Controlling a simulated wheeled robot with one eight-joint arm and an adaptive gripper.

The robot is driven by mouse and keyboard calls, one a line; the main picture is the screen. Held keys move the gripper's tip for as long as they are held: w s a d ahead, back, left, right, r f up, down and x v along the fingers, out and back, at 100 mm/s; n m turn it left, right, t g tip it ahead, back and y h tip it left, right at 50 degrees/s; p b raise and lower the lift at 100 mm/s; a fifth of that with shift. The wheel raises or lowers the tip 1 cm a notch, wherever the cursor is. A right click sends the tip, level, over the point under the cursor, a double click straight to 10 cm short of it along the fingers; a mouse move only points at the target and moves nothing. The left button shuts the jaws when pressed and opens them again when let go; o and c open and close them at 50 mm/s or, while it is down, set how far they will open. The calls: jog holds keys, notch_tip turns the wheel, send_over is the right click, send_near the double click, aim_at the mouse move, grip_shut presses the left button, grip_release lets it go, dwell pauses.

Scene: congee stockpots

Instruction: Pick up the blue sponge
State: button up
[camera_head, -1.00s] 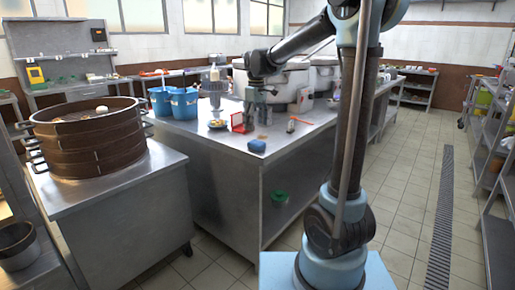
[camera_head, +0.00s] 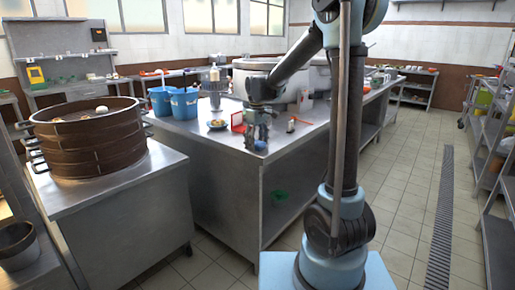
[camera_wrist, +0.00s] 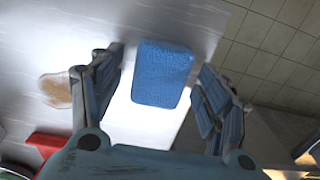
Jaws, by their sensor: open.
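The blue sponge (camera_wrist: 161,74) lies on the steel counter (camera_head: 215,143), close to its edge. In the head view my gripper (camera_head: 258,142) points down over the counter's near corner. There the sponge (camera_head: 260,146) is mostly hidden behind the fingers. My gripper is open and holds nothing.
A red object (camera_head: 237,122) and a plate of food (camera_head: 217,125) are left of my gripper. Two blue buckets (camera_head: 184,104) stand farther left. A brown stain (camera_wrist: 57,90) marks the counter beside the sponge. Tiled floor (camera_wrist: 265,35) lies beyond the edge.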

aim_at(257, 142)
jog(key=shift+c, duration=0.5)
jog(key=c, duration=1)
jog(key=shift+o, duration=0.2)
notch_tip(257, 142, up, 10)
